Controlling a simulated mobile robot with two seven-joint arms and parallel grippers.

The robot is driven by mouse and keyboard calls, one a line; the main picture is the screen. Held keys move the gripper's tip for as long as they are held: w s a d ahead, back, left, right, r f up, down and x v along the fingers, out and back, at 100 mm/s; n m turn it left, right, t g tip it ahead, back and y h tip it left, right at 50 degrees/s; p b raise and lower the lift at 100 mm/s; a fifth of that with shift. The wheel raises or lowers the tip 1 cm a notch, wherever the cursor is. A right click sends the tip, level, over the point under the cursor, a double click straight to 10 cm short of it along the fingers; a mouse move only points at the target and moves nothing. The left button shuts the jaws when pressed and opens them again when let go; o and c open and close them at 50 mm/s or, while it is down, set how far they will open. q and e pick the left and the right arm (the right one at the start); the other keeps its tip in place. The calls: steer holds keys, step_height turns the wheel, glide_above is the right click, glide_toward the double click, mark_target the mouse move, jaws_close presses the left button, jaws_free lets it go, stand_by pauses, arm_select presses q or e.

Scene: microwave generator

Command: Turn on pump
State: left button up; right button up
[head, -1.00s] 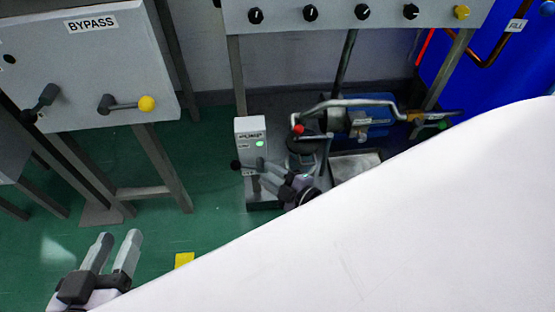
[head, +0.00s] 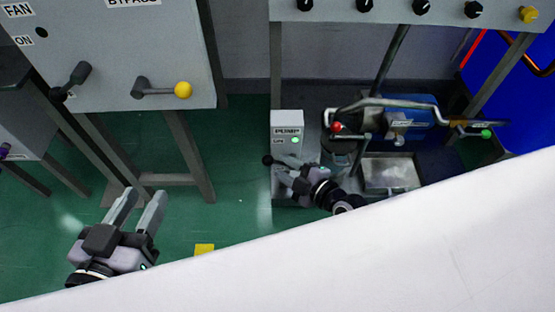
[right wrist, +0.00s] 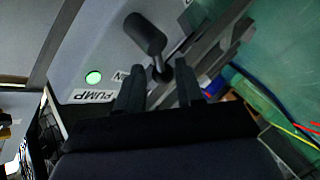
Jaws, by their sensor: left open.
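The pump box (head: 287,122) is a grey box labelled PUMP, with a lit green light (head: 295,140), in the middle of the head view. Its lever has a black knob (head: 267,160) sticking out to the left; in the right wrist view the knob (right wrist: 145,33) and its stem appear just beyond the fingertips. My right gripper (head: 284,168) is at the lower front of the box, close to the lever. Its two fingers (right wrist: 158,88) are apart in the wrist view; contact with the lever cannot be told. My left gripper (head: 140,203) is open and empty at the lower left.
A grey panel (head: 120,60) with a black lever and a yellow-knobbed lever (head: 182,90) stands at the left. Pipework with a red knob (head: 337,127) and a blue motor (head: 410,115) lies right of the box. Green floor (head: 235,215) is free between the grippers.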

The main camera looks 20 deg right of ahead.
steer(key=shift+w+a+f, duration=0.15)
steer(key=shift+w+a, duration=0.15)
steer(key=shift+w, duration=0.25)
